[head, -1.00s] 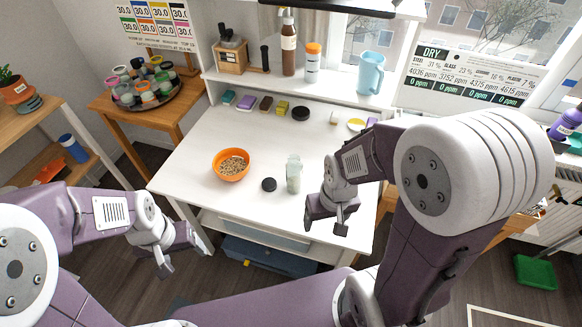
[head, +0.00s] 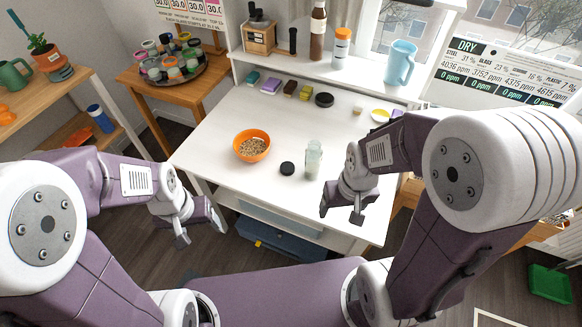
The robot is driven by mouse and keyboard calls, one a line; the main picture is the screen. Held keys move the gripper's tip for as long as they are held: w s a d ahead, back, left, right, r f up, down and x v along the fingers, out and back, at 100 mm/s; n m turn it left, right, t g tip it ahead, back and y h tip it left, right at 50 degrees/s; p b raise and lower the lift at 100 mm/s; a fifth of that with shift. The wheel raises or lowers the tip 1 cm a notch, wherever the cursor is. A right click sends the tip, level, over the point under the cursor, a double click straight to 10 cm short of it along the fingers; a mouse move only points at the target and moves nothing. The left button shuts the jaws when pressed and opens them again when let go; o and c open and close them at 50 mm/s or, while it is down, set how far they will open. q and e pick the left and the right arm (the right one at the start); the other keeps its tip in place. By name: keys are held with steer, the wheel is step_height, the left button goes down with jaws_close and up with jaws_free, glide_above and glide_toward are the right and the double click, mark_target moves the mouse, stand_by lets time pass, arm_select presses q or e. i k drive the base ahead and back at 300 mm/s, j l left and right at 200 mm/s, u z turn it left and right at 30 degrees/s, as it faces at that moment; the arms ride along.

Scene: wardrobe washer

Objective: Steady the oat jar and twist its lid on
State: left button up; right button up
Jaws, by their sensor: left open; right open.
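The oat jar (head: 313,160) is a small clear glass jar standing upright on the white table, with something pale in its lower part and no lid on top. A dark round lid (head: 287,168) lies flat on the table just left of the jar. My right gripper (head: 341,211) is open and empty, right of the jar and nearer the table's front edge. My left gripper (head: 203,231) is open and empty, off the front left of the table. Neither gripper touches the jar or the lid.
An orange bowl of oats (head: 251,146) stands left of the lid on the white table (head: 215,135). Sponges and a black round item (head: 324,100) line the back. The shelf above holds a brown bottle (head: 318,32) and a blue pitcher (head: 401,62).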

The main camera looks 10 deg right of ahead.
mark_target(314, 151)
steer(key=i+j+z, duration=0.15)
steer(key=j, duration=0.2)
steer(key=i+j+z, duration=0.3)
steer(key=i+j, duration=0.15)
steer(key=j, duration=0.35)
steer(key=i+j+z, duration=0.15)
steer(key=j, duration=0.25)
